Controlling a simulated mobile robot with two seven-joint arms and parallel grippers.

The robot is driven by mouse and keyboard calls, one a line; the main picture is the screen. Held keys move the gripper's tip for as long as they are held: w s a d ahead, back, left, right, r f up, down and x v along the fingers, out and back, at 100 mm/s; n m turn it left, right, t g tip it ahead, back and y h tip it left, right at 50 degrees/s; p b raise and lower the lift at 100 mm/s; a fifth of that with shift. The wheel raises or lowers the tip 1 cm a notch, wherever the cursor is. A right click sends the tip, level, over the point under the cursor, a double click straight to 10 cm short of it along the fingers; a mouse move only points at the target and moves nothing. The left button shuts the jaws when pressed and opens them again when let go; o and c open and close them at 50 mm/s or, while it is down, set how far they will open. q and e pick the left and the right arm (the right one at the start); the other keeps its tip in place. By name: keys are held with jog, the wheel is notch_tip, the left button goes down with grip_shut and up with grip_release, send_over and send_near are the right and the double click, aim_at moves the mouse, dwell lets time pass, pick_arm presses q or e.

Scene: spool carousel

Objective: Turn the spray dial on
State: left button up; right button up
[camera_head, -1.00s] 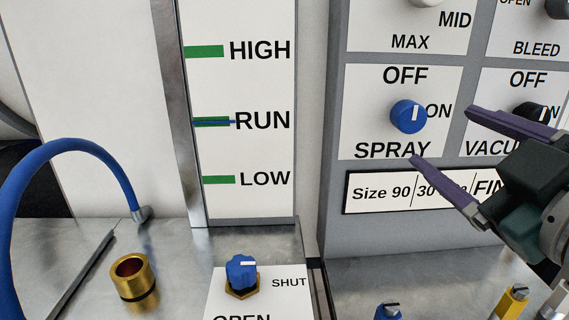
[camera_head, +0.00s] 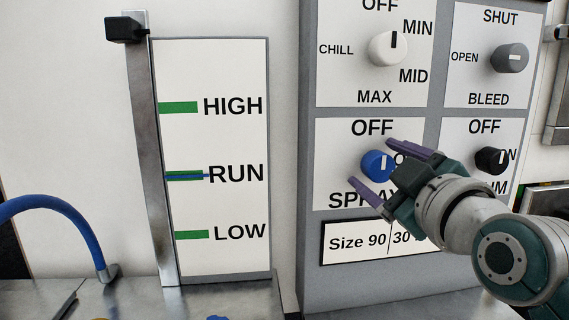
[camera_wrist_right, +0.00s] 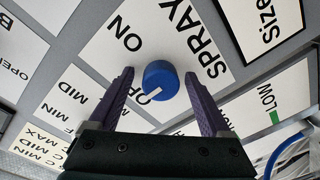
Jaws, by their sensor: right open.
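The blue spray dial (camera_head: 375,166) is on a white panel between the OFF and SPRAY labels. Its white pointer line stands upright, toward OFF. My right gripper (camera_head: 372,162) is open, with its purple fingers on either side of the dial in the head view, partly covering the ON and SPRAY labels. In the right wrist view the dial (camera_wrist_right: 160,80) sits between the two spread fingers, near their tips. I see no clear contact with it. My left gripper is out of view.
A white dial (camera_head: 388,48) is above, a grey bleed dial (camera_head: 510,58) at the upper right, and a black vacuum dial (camera_head: 491,160) close to the right of my gripper. A level gauge panel (camera_head: 212,255) and a blue hose (camera_head: 60,208) are to the left.

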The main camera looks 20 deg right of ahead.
jog(key=shift+c, duration=0.2)
grip_shut()
dwell(0.4)
